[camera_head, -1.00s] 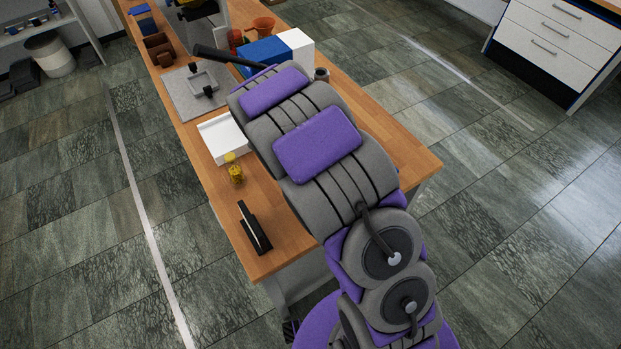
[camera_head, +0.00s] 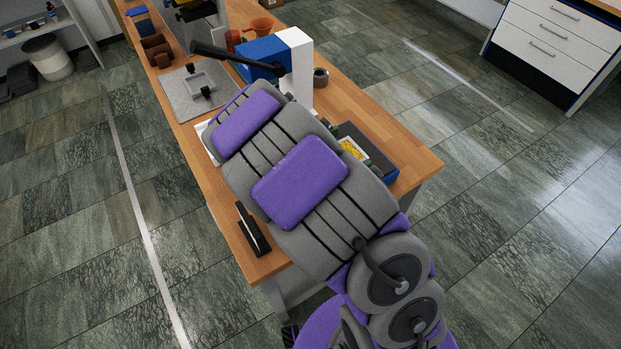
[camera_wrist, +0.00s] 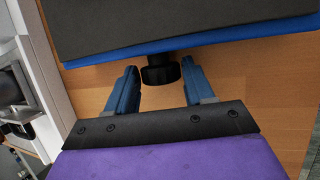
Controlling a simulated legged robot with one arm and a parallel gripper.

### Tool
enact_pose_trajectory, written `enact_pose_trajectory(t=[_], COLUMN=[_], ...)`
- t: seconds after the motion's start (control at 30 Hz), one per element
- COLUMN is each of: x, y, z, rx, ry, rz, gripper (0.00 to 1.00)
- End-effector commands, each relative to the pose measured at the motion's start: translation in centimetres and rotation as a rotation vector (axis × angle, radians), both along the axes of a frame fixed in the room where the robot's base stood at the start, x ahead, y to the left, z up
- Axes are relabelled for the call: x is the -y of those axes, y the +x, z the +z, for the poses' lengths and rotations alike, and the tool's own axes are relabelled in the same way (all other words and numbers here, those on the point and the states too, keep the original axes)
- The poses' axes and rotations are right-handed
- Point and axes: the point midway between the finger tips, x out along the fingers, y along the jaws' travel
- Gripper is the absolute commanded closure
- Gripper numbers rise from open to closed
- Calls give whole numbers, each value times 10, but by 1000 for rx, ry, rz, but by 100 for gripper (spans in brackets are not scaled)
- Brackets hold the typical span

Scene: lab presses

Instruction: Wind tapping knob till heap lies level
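In the wrist view, a black knob (camera_wrist: 160,72) sticks out from the side of a dark-topped device (camera_wrist: 175,25) with a blue lower edge. My gripper (camera_wrist: 160,66) is open, with one blue finger on each side of the knob and its tips close to it. I cannot tell if either finger touches it. In the head view, a dark device (camera_head: 378,160) stands near the table's right edge, partly hidden by my arm. A yellow heap (camera_head: 351,148) shows in a pale tray there, only in part. My gripper is hidden behind my arm in that view.
A blue and white block (camera_head: 296,60) stands beyond my arm. A grey plate (camera_head: 178,98), a small dark round pot (camera_head: 320,76) and a black stand (camera_head: 250,230) are on the wooden table (camera_head: 352,98). A white tray (camera_head: 204,140) is mostly hidden.

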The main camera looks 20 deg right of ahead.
Motion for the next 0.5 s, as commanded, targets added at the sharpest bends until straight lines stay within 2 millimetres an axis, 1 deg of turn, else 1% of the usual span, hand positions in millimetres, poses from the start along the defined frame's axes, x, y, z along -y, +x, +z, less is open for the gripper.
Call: enact_pose_trajectory(t=[0.27, 0.37, 0.5], x=[0, -2, -9], y=[-1, -3, -10], z=[1, 9, 31], rx=[-1, 1, 4], ry=[-1, 1, 3], rz=[-1, -1, 1], gripper=[47, 47, 47])
